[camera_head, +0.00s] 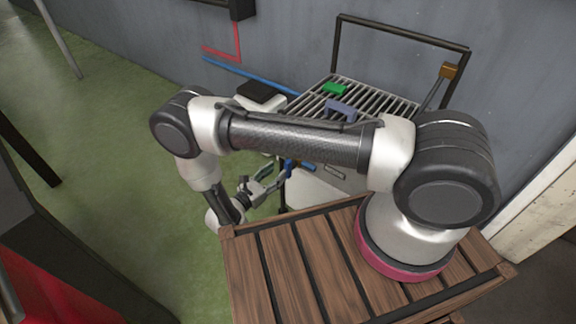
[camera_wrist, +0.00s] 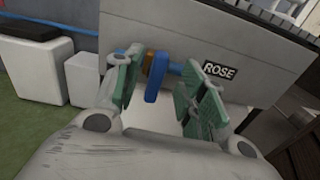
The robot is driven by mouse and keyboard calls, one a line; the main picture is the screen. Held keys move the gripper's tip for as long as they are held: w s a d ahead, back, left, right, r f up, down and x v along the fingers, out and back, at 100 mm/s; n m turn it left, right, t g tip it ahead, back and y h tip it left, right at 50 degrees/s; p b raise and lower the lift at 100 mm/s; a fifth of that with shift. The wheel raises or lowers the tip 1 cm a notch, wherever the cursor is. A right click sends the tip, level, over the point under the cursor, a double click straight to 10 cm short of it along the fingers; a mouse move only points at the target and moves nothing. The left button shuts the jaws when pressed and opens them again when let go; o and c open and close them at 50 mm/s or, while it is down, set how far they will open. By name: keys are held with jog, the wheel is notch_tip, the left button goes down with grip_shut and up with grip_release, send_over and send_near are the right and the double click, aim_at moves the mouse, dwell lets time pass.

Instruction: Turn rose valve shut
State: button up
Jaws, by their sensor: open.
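The rose valve is on the front of a light grey box, beside a black label reading ROSE (camera_wrist: 220,72). Its blue lever (camera_wrist: 153,86) hangs down from an orange-brown fitting (camera_wrist: 147,66) in the wrist view. My gripper (camera_wrist: 163,62) is open with its green-padded fingers on either side of the lever. The lever appears nearer the left finger; I cannot tell whether either finger touches it. In the head view my gripper (camera_head: 270,181) is at the front of the rack unit, by a small blue part (camera_head: 289,168). The valve's pipe is partly hidden by the fingers.
A slatted metal rack (camera_head: 395,103) stands against the grey wall, with a green block (camera_head: 334,88) and a blue-grey block (camera_head: 341,107) on it. A black-topped white box (camera_head: 259,96) stands left of it. Green floor (camera_head: 110,135) is open at the left.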

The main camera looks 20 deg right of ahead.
jog(key=shift+n+t, duration=0.3)
jog(key=x, duration=0.2)
jog(key=f+x, duration=0.1)
jog(key=x, duration=0.4)
jog(key=shift+d+f, duration=0.25)
jog(key=c, duration=0.8)
